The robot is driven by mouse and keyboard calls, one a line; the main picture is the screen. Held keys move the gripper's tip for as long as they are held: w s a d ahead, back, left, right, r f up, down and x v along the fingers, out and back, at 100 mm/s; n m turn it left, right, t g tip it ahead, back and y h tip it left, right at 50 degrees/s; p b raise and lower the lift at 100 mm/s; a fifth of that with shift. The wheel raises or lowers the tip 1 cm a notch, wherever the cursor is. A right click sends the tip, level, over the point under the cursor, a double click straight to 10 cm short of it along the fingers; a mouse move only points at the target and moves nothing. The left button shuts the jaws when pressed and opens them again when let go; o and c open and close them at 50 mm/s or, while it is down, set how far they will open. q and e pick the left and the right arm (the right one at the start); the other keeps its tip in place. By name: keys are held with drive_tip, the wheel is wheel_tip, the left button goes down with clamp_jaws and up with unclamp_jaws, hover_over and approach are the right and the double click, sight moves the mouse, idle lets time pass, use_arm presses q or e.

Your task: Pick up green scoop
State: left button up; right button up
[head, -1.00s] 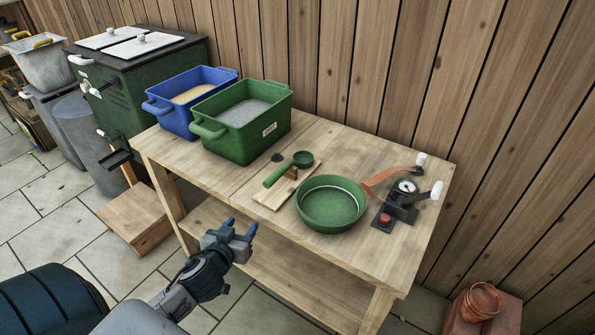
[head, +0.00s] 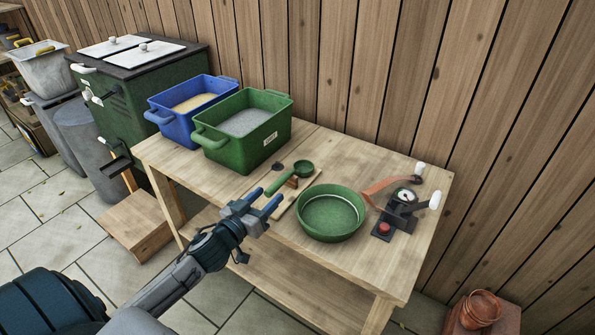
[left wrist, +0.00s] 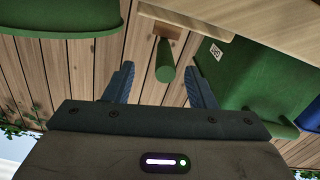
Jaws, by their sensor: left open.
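The green scoop (head: 302,168) rests on a small wooden holder on the bench, its bowl toward the back right and its handle toward the front left. In the left wrist view the scoop's handle (left wrist: 165,62) shows end-on between the two blue fingers, beyond their tips. My left gripper (head: 270,200) is open and empty, just in front of the handle and over the bench's front edge. It also shows in the left wrist view (left wrist: 160,80). My right gripper is not in view.
A green round pan (head: 331,229) stands close right of the gripper. A green bin (head: 245,148) and a blue bin (head: 158,118) stand at the back left. A scale-like device (head: 400,203) with a red button is at the right. The bench front (head: 345,262) is clear.

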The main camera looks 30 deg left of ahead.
sight(278, 184)
use_arm(q)
drive_tip(key=shift+w, duration=1.15)
drive_tip(key=shift+w+a+f, duration=0.1)
drive_tip(key=shift+w+f, duration=0.1)
drive_tip(key=shift+w, duration=1.95)
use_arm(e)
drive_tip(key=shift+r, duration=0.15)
use_arm(q)
drive_tip(key=c, duration=1.1)
